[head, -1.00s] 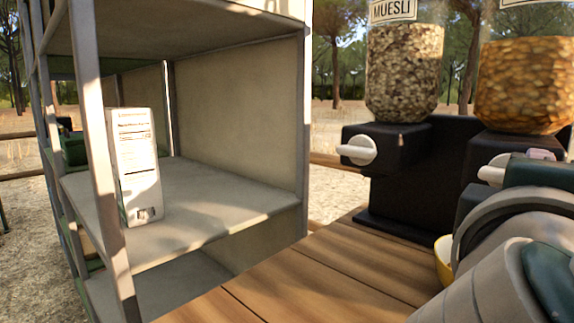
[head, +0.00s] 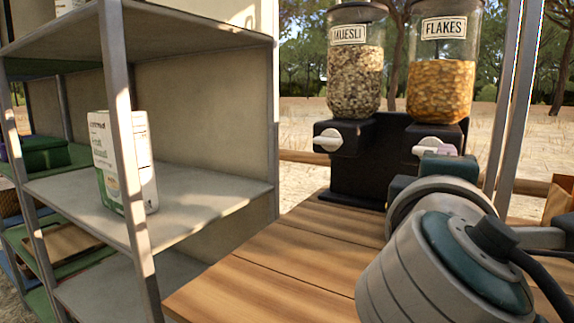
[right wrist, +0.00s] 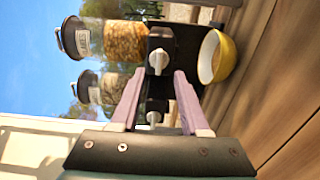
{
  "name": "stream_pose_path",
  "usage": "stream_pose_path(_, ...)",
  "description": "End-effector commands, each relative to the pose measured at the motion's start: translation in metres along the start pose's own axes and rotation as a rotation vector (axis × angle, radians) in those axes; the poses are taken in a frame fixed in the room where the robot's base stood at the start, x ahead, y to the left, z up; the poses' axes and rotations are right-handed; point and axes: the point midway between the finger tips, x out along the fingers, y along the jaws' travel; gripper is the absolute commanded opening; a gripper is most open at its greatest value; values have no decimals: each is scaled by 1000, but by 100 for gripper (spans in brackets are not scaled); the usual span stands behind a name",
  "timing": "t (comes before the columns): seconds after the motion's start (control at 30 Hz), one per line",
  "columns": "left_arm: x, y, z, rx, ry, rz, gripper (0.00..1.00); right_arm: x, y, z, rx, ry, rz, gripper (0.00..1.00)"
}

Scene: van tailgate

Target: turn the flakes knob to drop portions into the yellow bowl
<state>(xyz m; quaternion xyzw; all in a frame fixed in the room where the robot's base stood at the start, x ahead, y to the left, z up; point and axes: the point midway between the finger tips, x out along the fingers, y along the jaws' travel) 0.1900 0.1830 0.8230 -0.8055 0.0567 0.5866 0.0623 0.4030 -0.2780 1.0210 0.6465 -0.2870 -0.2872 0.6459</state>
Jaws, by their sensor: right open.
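The flakes dispenser (head: 441,85) stands on a black base beside the muesli dispenser (head: 354,75). Its white flakes knob (head: 424,147) faces me, partly covered by my right arm and a pinkish fingertip. In the right wrist view, turned sideways, the flakes knob (right wrist: 158,61) sits just beyond my right gripper (right wrist: 159,74). The lilac fingers are spread, with nothing held between them; contact with the knob cannot be told. The yellow bowl (right wrist: 228,58) stands beside the flakes base in that view. My arm hides it in the head view. My left gripper is not in view.
The muesli knob (head: 328,140) is left of the flakes knob. A metal shelf (head: 200,205) with a white-and-green carton (head: 142,165) stands at left. The wooden counter (head: 290,262) is bare in front of the dispensers. Metal posts (head: 511,95) rise at right.

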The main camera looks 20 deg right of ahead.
Motion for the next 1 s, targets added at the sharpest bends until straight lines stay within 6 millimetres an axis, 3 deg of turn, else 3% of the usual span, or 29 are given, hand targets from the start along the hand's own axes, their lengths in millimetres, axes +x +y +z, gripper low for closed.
stream_pose_path(0.37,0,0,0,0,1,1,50,0,0,0,0,0,0,45)
stream_pose_path(0.53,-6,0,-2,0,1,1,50,0,3,-2,-114,-1,-1,64)
stream_pose_path(0.67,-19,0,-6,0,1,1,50,0,6,-7,-468,-2,-3,79)
stream_pose_path(0.8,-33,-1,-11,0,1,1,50,0,8,-13,-948,-2,-4,94)
stream_pose_path(1.0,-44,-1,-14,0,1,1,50,0,7,-19,-1441,-1,-1,95)
